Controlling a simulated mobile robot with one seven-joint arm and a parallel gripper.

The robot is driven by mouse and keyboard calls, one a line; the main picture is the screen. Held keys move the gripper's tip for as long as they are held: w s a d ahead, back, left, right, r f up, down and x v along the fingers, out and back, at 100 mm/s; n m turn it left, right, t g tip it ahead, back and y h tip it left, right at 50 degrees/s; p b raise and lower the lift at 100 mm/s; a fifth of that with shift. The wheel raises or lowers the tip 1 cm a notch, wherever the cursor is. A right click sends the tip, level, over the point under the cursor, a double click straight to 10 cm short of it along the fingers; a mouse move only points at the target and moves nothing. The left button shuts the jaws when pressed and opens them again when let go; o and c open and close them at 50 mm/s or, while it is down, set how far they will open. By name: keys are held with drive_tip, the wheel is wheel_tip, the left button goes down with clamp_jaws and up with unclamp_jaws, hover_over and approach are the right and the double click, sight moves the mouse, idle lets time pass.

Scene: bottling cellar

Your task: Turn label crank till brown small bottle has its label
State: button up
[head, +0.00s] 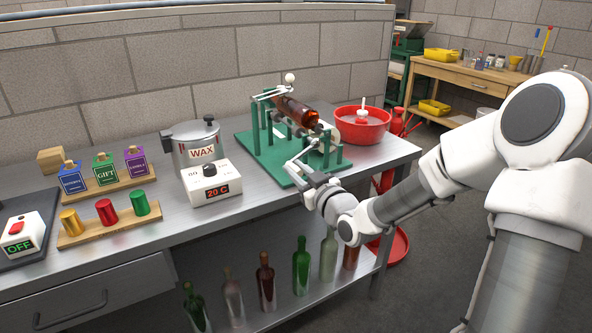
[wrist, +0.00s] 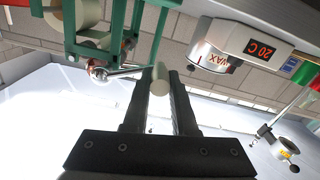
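The brown small bottle (head: 298,110) lies on its side, tilted, in the green labelling machine (head: 256,137). The side I see is bare brown glass. A white arm with a round knob (head: 290,78) reaches over it. The crank is at the machine's front, and its pale handle (wrist: 159,80) shows in the wrist view on a metal arm (wrist: 115,73). My gripper (head: 305,178) is at this handle. In the wrist view my gripper's fingers (wrist: 158,88) stand on both sides of the handle and appear closed on it.
A WAX pot (head: 197,148) and a temperature box (head: 211,184) stand left of the machine. A red basin (head: 362,126) is close on its right. Several bottles stand on the shelf below. Small boxes and coloured capsules on wooden racks are farther left.

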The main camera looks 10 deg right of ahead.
clamp_jaws()
drive_tip(key=shift+a, duration=0.1)
idle(0.9)
